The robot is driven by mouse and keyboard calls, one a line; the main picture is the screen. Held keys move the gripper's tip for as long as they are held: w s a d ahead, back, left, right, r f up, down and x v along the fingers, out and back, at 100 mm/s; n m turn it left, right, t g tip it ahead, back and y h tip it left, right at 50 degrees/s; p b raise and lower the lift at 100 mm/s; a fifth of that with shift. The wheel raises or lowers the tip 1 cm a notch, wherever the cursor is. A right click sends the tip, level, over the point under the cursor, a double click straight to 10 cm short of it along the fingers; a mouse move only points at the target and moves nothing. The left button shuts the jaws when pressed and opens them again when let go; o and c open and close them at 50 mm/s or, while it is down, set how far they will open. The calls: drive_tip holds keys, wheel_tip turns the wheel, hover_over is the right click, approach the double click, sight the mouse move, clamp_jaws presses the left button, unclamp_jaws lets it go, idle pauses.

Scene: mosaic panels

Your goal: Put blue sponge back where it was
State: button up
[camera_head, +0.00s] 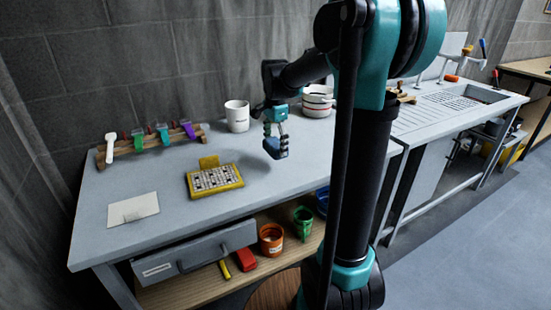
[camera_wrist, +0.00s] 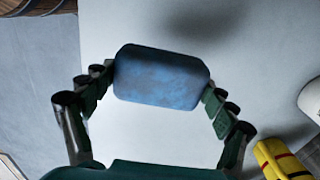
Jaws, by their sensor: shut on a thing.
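The blue sponge (camera_wrist: 160,78) is a rounded block held between both fingers of my gripper (camera_wrist: 158,85) in the wrist view. In the head view my gripper (camera_head: 276,138) hangs above the grey tabletop (camera_head: 190,215), with the blue sponge (camera_head: 276,151) at its fingertips. The sponge appears held above the surface, with a soft shadow on the table in the wrist view. It is to the right of the yellow tray-like panel.
The yellow panel (camera_head: 234,184) with small tiles lies left of my gripper. A white mug (camera_head: 237,116) and a striped bowl (camera_head: 318,100) stand behind. A rack (camera_head: 157,141) with coloured tools is at the back left. A white card (camera_head: 133,210) lies front left. The front right tabletop is clear.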

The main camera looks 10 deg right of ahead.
sight(275, 167)
drive_tip(key=shift+f, duration=2.75)
drive_tip(key=o, duration=1)
drive_tip(key=shift+f, duration=0.1)
wheel_tip(275, 167, up, 12)
drive_tip(key=shift+r, duration=0.15)
